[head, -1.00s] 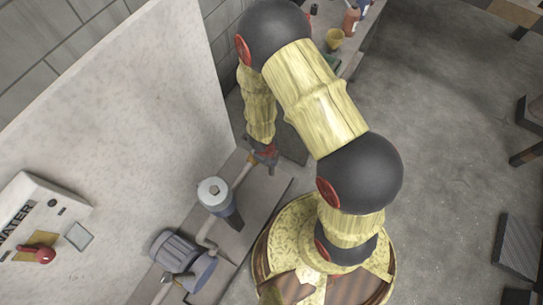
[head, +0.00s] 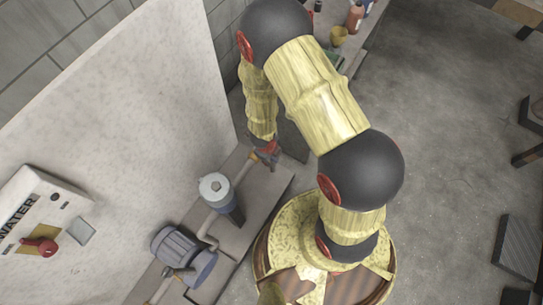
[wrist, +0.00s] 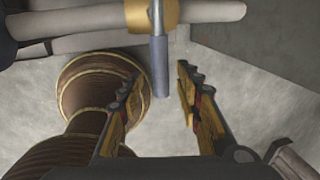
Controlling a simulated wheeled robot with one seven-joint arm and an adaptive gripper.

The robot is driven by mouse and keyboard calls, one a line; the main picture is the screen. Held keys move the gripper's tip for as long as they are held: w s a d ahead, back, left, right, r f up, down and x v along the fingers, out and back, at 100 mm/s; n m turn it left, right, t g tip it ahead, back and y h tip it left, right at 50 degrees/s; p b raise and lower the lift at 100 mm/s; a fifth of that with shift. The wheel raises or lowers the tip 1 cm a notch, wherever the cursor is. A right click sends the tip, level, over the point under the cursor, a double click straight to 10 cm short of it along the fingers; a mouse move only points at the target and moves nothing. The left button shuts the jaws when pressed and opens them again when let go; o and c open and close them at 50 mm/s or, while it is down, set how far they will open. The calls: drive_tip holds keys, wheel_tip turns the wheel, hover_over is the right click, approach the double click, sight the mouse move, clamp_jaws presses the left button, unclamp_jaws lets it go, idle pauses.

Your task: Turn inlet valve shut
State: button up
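In the wrist view a grey lever handle (wrist: 160,66) hangs from a brass-coloured valve body (wrist: 166,12) on a pale pipe. My gripper (wrist: 158,88) is open, with one finger on each side of the lever's lower end. A gap shows between the lever and each finger, so neither seems to touch it. The lever stands across the pipe in this picture. In the head view my gripper (head: 268,157) is low beside the pipe, past the upright grey cylinder; the lever is too small or hidden to make out there.
The grey filter cylinder (head: 218,190) and a motor pump (head: 182,254) stand along the pipe beside the pale wall panel (head: 120,110). A WATER box (head: 38,215) with a red knob is on the panel. A bench with bottles is behind.

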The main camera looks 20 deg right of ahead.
wheel_tip(320, 180, up, 12)
drive_tip(key=s+a, duration=0.1)
drive_tip(key=a, duration=0.1)
drive_tip(key=shift+s+f, duration=0.15)
drive_tip(key=shift+s, duration=0.05)
idle(0.7)
idle(0.6)
